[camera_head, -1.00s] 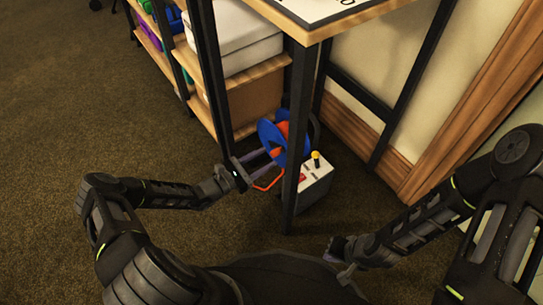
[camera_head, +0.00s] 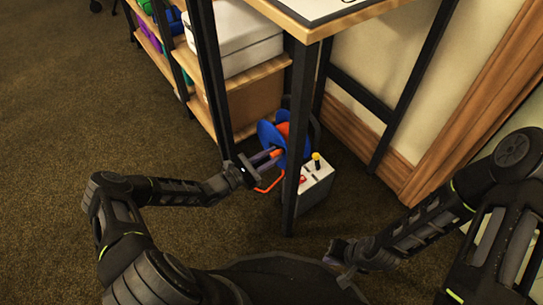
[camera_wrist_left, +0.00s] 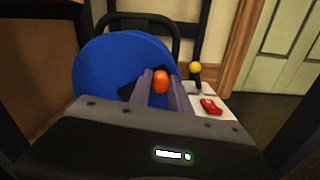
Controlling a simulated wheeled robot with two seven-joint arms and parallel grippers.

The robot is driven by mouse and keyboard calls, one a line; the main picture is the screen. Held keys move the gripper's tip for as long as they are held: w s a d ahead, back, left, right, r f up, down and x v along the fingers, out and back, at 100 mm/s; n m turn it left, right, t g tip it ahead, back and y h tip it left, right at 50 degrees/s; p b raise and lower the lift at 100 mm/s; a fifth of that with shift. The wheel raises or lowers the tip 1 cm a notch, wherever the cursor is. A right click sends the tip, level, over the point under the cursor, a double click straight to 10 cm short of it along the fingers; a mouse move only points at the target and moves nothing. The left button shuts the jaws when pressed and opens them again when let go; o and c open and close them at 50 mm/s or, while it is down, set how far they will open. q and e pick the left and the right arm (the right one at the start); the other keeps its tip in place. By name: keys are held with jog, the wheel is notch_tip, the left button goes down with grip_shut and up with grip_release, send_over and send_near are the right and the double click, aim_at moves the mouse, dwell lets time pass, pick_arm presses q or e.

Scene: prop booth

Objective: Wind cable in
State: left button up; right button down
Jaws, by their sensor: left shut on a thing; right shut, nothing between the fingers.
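The cable reel (camera_head: 268,134) has blue discs and an orange cable wound between them. It stands on the floor under the table, partly hidden behind a table leg. In the left wrist view its blue disc (camera_wrist_left: 112,68) fills the left middle. An orange knob (camera_wrist_left: 161,82) shows between the fingers. My left gripper (camera_head: 275,157) is shut on this knob at the reel's near side; the left wrist view shows both fingers (camera_wrist_left: 161,88) beside it. An orange-red strand or bar (camera_head: 268,186) shows below the gripper. My right gripper (camera_head: 334,250) is shut and empty, low above the carpet.
A grey-white box (camera_head: 315,183) with a yellow-topped stick (camera_head: 317,160) and a red part (camera_wrist_left: 211,106) stands beside the reel. A black table leg (camera_head: 294,150) stands close in front. Shelves with a white box (camera_head: 235,35) are behind. Carpet at left is clear.

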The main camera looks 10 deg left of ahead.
pick_arm(q)
grip_shut()
dwell(0.7)
